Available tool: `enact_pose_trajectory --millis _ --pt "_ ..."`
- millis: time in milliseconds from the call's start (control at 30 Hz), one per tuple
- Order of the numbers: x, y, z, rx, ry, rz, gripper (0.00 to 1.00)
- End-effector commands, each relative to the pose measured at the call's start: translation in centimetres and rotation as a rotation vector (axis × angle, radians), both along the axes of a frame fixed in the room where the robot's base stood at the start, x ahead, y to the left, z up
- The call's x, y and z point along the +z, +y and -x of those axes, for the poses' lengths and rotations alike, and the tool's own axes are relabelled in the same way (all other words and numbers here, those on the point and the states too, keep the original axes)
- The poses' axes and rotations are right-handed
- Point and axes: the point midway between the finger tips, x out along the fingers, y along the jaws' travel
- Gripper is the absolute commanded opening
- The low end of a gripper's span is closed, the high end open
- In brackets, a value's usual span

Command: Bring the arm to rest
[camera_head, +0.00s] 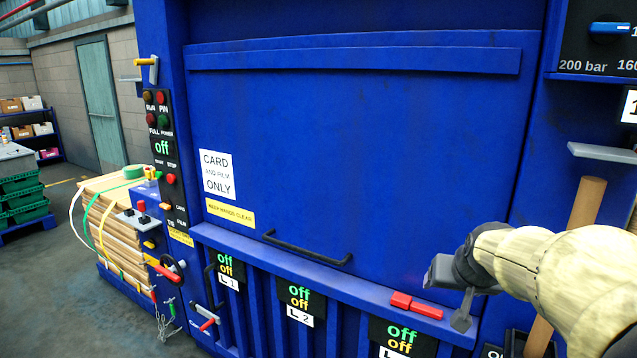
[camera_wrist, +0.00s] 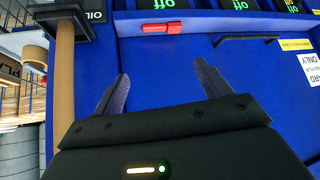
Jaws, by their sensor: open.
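My gripper (camera_head: 452,298) is at the right of the head view, in front of the lower right part of a big blue baler (camera_head: 360,150). In the wrist view my gripper (camera_wrist: 160,88) shows two dark fingers spread apart with nothing between them. Past the fingertips is the baler's blue front (camera_wrist: 155,60). A red handle (camera_head: 416,305) lies on the baler's ledge just left of my gripper; it also shows in the wrist view (camera_wrist: 162,28), beyond the fingertips. My gripper looks apart from it.
A brown wooden pole (camera_head: 588,203) stands close behind my arm at the right. A grey shelf (camera_head: 603,153) juts out above it. A black bar handle (camera_head: 307,250) crosses the baler door. A strapped cardboard bale (camera_head: 112,225) stands at the left. Open floor (camera_head: 60,290) lies at the far left.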

Motion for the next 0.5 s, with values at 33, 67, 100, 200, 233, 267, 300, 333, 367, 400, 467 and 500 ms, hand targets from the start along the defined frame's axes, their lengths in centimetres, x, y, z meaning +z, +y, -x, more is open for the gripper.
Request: enact_pose_trajectory --millis 33,67,100,200,233,267,300,333,367,400,467,500 --pt "-2.8 1.7 1.2 0.031 0.059 -0.01 0.76" --pt "-4.3 2.6 1.9 0.047 0.092 -0.013 0.76" --pt "-6.2 3.7 3.0 0.07 0.134 -0.016 0.76" --pt "-10.7 6.3 6.3 0.124 0.241 -0.022 0.76" --pt "-12.0 7.0 7.4 0.141 0.274 -0.021 0.76" --pt "-13.1 7.7 8.6 0.158 0.305 -0.021 0.76" --pt "-14.5 8.4 10.1 0.177 0.344 -0.019 0.76" --pt "-15.4 8.9 11.1 0.191 0.37 -0.018 0.76" --pt "-16.2 9.3 12.1 0.204 0.393 -0.017 0.76" --pt "-17.0 9.7 13.2 0.216 0.419 -0.015 0.76" --pt "-17.8 10.1 14.3 0.231 0.446 -0.012 0.76" --pt "-18.1 10.2 14.7 0.235 0.455 -0.011 0.76"
